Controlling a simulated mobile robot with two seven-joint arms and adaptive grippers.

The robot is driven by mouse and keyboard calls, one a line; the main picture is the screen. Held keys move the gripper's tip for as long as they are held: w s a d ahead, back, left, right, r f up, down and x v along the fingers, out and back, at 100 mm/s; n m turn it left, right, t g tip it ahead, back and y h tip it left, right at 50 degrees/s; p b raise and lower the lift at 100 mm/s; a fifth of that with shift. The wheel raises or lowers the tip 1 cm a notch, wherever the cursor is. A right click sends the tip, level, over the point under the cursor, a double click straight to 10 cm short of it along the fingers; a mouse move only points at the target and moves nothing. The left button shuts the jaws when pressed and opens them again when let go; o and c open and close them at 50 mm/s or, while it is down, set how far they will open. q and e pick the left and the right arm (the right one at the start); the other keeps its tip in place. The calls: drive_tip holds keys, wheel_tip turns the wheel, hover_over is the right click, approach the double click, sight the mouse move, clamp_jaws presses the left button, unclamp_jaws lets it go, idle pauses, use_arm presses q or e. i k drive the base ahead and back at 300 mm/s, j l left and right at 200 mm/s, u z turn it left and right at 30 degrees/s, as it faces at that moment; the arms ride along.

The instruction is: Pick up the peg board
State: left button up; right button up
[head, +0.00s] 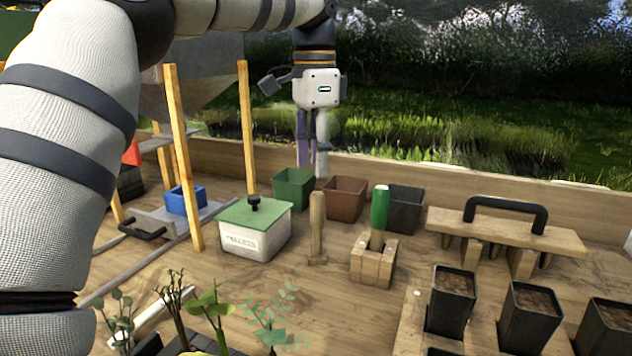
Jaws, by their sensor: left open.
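The peg board (500,232) is a light wooden plank with a black arched handle (505,212) on top. Wooden pegs or blocks show beneath it. It stands on the table at the right, upright, with nothing gripping it. My left gripper (312,160) points down at the back of the table, well to the left of the board. It is open, with its fingertips just above and behind the green and brown pots; I see no object between the fingers. My right gripper is not in view.
A green pot (294,189), brown pot (344,199) and dark pot (404,209) stand between gripper and board. A green-handled tool (379,212) stands in a wooden block (373,262). Black soil-filled pots (451,301) stand in front of the board. A lidded white box (255,240) is at left.

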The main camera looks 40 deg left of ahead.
sight(551, 241)
drive_tip(key=k+l, duration=0.25)
drive_tip(key=k, duration=0.25)
drive_tip(key=k+l, duration=0.2)
drive_tip(key=k, duration=0.25)
drive_tip(key=k+l, duration=0.25)
drive_tip(key=k, duration=0.25)
